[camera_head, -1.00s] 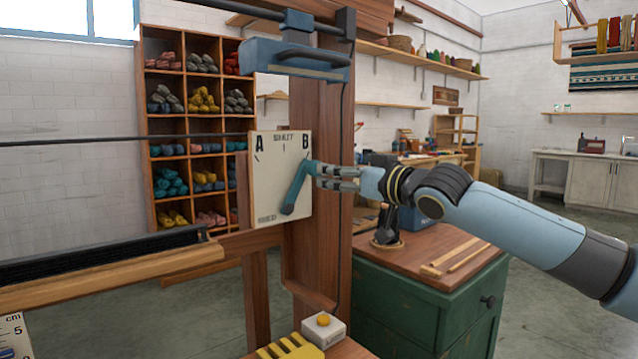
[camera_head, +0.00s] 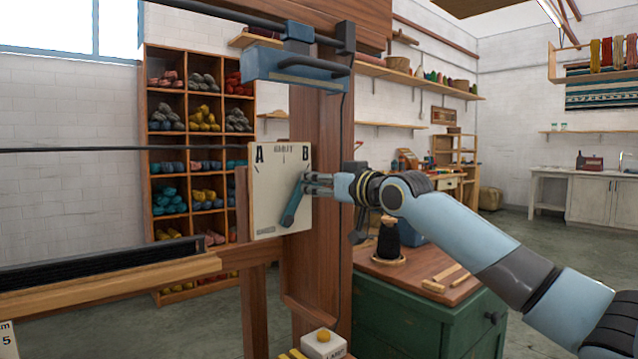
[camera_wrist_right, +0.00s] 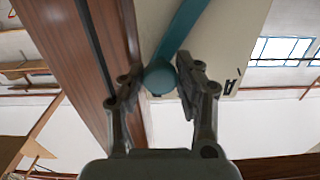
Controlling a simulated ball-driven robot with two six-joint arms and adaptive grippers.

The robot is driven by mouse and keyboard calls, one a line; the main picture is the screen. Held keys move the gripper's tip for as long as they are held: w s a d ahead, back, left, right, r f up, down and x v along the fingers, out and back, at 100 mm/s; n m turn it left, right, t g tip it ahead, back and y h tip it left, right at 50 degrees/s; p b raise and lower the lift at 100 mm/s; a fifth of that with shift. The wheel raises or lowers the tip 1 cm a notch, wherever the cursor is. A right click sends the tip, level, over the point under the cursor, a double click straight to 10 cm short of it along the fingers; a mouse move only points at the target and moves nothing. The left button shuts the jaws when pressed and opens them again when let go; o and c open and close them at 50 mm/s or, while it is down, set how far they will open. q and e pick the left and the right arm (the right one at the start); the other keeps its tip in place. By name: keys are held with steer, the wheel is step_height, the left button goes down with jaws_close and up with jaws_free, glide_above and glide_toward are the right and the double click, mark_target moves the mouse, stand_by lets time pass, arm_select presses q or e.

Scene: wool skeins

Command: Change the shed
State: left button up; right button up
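A pale plate (camera_head: 268,190) on the loom's post carries the marks A and B, with a word between them. A teal lever (camera_head: 292,208) on its face slants up to the right, its upper end towards B. My right gripper (camera_head: 309,184) is at that upper end. In the right wrist view, the lever's round end (camera_wrist_right: 159,78) sits between the two fingers of my right gripper (camera_wrist_right: 159,84), which look closed in on both sides of it. The A mark shows at the right there. My left gripper is not in view.
A blue box-like loom part (camera_head: 295,72) overhangs the plate. The loom's wooden beam (camera_head: 110,284) runs left. A green cabinet (camera_head: 400,322) with a black cone (camera_head: 388,240) on top stands below my right arm.

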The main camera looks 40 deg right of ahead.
jaws_close()
steer(key=shift+a, duration=0.1)
steer(key=shift+a+r+n+p, duration=0.3)
steer(key=shift+a+n, duration=0.15)
steer(key=shift+n, duration=0.2)
steer(key=shift+a+r+n+p, duration=0.25)
steer(key=shift+a+n, duration=0.2)
steer(key=shift+n, duration=0.2)
steer(key=a+n, duration=0.2)
steer(key=shift+s+a+r+n+p, duration=0.15)
steer(key=shift+n+p, duration=0.15)
steer(key=shift+n, duration=0.1)
steer(key=a+n, duration=0.2)
steer(key=n, duration=0.1)
steer(key=shift+s+a, duration=0.1)
steer(key=shift+a, duration=0.3)
steer(key=shift+s+a+f+n, duration=0.1)
steer(key=shift+a+f+n, duration=0.25)
steer(key=shift+a+n, duration=0.45)
steer(key=shift+a+f+n, duration=0.35)
steer(key=shift+a+n, duration=0.1)
steer(key=shift+n, duration=0.55)
steer(key=o, duration=0.6)
jaws_free()
